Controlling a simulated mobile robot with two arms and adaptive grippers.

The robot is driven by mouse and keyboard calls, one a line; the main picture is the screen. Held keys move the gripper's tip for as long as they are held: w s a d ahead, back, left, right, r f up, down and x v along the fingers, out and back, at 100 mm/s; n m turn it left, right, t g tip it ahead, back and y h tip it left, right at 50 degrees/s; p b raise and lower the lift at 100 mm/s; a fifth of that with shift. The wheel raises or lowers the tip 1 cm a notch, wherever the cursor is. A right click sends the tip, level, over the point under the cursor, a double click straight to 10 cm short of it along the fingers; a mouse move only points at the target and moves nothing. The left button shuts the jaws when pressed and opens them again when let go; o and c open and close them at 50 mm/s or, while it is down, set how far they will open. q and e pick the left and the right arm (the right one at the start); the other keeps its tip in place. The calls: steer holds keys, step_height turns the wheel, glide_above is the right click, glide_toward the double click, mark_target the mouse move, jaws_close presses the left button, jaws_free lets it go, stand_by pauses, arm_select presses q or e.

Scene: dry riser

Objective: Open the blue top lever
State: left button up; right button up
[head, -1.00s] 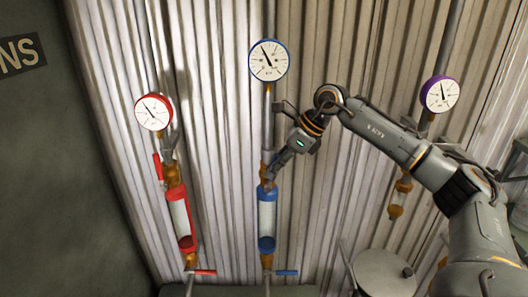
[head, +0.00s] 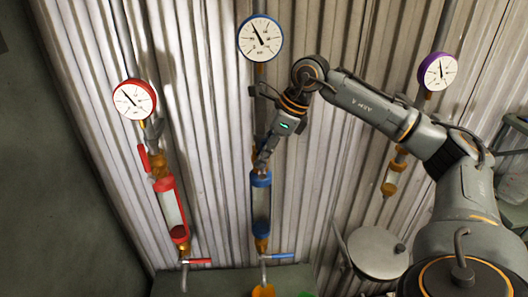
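The blue riser has a blue-rimmed gauge (head: 260,38) at the top and a clear cylinder with blue end caps (head: 261,207) below. My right gripper (head: 264,160) is at the pipe just above the cylinder, where the top valve sits. The blue top lever cannot be made out there; the gripper covers that spot. The fingers are small and dark, and I cannot tell whether they are shut on the lever. A blue bottom lever (head: 279,256) points right, level, below the cylinder. My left gripper is not in view.
The red riser's cylinder (head: 172,213) stands at left, with a near-upright red top lever (head: 144,158) and a level red bottom lever (head: 200,262). A purple-rimmed gauge (head: 438,71) is at right. A round grey lid (head: 376,250) lies lower right. Corrugated wall (head: 215,150) stands behind.

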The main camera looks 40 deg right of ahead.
steer(key=shift+s+d+r, duration=0.1)
steer(key=shift+d+r, duration=0.05)
steer(key=shift+r, duration=0.3)
steer(key=s+d+r, duration=0.3)
steer(key=s+d, duration=0.6)
steer(key=d, duration=0.1)
steer(key=shift+s+r, duration=0.25)
steer(key=shift+r, duration=0.05)
stand_by(0.3)
